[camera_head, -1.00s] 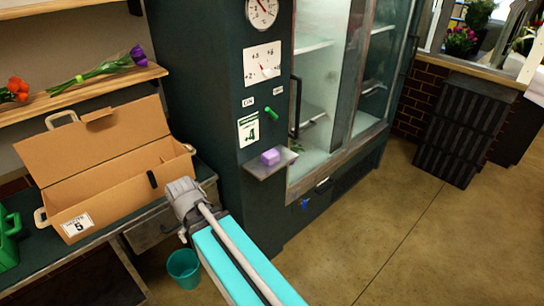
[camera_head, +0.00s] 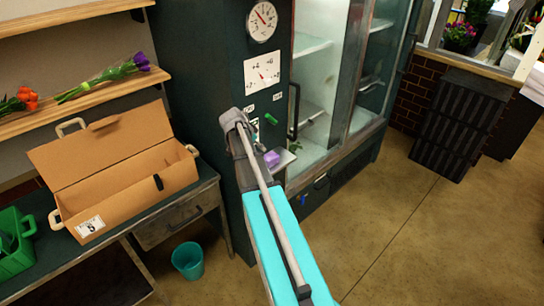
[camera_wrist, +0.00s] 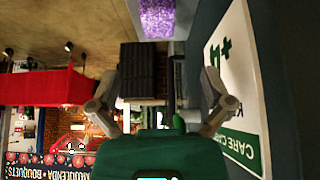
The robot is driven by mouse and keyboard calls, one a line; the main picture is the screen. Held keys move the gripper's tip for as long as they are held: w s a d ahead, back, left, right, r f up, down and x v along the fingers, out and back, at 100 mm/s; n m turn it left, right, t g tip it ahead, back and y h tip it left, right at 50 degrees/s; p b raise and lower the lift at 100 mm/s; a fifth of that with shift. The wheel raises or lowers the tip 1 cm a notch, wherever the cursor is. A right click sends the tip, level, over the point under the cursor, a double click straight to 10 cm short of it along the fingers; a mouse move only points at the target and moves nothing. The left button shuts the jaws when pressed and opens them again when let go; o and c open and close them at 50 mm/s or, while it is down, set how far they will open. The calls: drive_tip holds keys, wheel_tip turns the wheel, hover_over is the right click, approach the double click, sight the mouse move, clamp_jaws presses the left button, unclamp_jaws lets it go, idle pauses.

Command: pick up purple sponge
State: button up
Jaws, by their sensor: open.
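The purple sponge (camera_head: 272,159) sits on a small grey shelf (camera_head: 284,158) on the side of the dark green cooler, partly hidden by my arm. In the wrist view the sponge (camera_wrist: 157,18) is at the top edge, with part of it cut off. My gripper (camera_wrist: 160,92) is open, its fingers spread left and right with nothing between them. The sponge lies beyond the fingertips in that view, apart from them. In the head view my arm ends beside the shelf, and the fingers are mostly hidden.
The cooler panel with a white-and-green care card (camera_wrist: 235,90) stands close to the right finger. A green switch (camera_head: 270,119) juts out above the shelf. A cardboard box (camera_head: 110,170) stands on the counter, with a teal bin (camera_head: 188,261) below.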

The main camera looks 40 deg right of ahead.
sight(270, 156)
drive_tip(key=shift+d, duration=0.2)
drive_tip(key=shift+f, duration=0.1)
drive_tip(key=shift+b+x, duration=3.65)
drive_tip(key=shift+x, duration=0.55)
drive_tip(key=shift+b+x, duration=2.15)
drive_tip(key=shift+x, duration=0.45)
drive_tip(key=shift+d, duration=0.2)
drive_tip(key=shift+c, duration=0.3)
